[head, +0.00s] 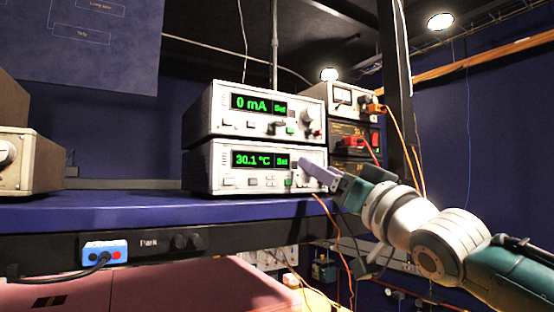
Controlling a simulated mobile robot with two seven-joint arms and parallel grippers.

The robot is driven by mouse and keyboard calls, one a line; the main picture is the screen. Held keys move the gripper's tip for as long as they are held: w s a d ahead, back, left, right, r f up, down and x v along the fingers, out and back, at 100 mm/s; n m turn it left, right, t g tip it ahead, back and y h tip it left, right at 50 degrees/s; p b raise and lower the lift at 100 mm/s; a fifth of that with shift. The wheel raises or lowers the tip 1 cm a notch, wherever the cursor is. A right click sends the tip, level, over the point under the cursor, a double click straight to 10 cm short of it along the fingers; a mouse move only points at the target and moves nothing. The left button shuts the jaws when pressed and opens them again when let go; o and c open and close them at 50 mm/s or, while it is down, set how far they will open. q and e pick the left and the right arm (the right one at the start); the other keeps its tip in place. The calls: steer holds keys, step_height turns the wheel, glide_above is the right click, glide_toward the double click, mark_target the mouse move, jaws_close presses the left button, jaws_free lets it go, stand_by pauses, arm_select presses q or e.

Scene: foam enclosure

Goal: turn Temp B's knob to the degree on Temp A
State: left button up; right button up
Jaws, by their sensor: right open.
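Two white instruments are stacked on the blue shelf. The lower one (226,166) has a green display (261,160) reading 30.1 °C with "Set" beside it. The upper one (222,111) has a display (259,103) reading 0 mA. I cannot read a Temp A or Temp B label on either. My right gripper (312,171) comes in from the right and is open, its fingers at the right end of the lower instrument's front. The fingers cover most of that area, so its knob is largely hidden and I cannot tell whether they touch it. My left gripper is not in view.
A beige instrument (40,163) with a knob stands at the far left. Power supplies (355,135) with orange and red cables stand behind on the right.

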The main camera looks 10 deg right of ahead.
steer(key=shift+w+a+r, duration=0.1)
steer(key=shift+w+r, duration=0.05)
steer(key=shift+w, duration=0.3)
jaws_close()
stand_by(0.3)
